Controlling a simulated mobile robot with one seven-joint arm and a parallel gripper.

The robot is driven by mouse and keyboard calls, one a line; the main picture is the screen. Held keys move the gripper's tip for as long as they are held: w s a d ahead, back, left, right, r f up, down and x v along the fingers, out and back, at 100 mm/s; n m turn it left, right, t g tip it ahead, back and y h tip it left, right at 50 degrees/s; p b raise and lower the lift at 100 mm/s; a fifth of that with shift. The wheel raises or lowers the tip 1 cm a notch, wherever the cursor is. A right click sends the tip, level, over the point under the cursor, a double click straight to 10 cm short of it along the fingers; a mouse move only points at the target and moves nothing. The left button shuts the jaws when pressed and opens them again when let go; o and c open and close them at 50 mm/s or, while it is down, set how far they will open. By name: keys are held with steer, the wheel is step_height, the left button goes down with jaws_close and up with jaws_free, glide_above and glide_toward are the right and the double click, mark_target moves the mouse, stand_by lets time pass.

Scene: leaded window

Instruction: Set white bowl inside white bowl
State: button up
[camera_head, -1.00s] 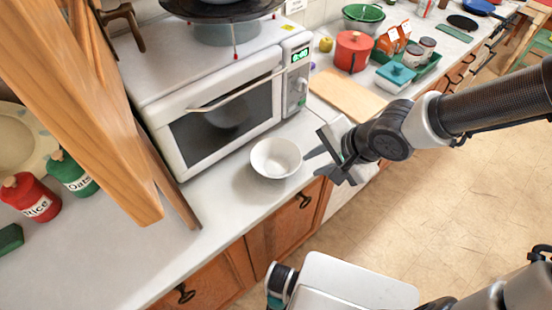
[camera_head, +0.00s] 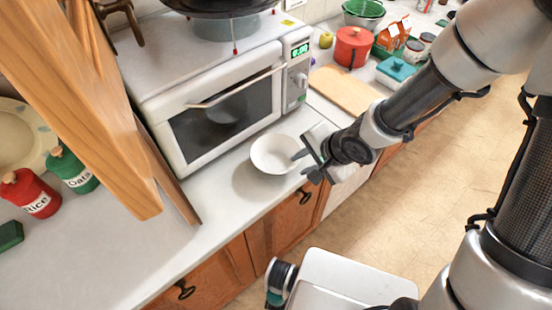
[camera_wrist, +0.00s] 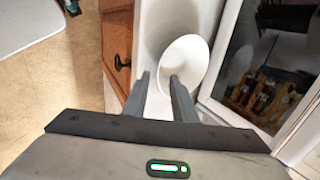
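A white bowl (camera_head: 276,154) stands upright and empty on the light counter in front of the microwave; it also shows in the wrist view (camera_wrist: 187,56). My gripper (camera_head: 305,165) is at the bowl's right side, with its fingers apart. In the wrist view my gripper (camera_wrist: 162,76) has one finger over the bowl's inside and the other outside, with the near rim between them. I cannot tell whether either finger touches the bowl. A dim round shape (camera_head: 222,112) shows behind the microwave's glass; I cannot tell whether it is a second white bowl.
The microwave (camera_head: 225,105) has its door shut and stands close behind the bowl. A wooden post (camera_head: 100,110) rises at the left, near red and green jars (camera_head: 72,170). A cutting board (camera_head: 345,90) and red pot (camera_head: 352,46) are farther right. Counter (camera_head: 150,240) at front left is clear.

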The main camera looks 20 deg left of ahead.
mark_target(290, 168)
steer(key=b+x, duration=0.1)
steer(key=x, duration=0.1)
steer(key=b+x, duration=0.1)
steer(key=x, duration=0.2)
steer(key=b+x, duration=0.1)
steer(key=x, duration=0.1)
steer(key=shift+s+a+f, duration=0.15)
steer(key=shift+a+f, duration=0.35)
steer(key=shift+f, duration=0.15)
jaws_close()
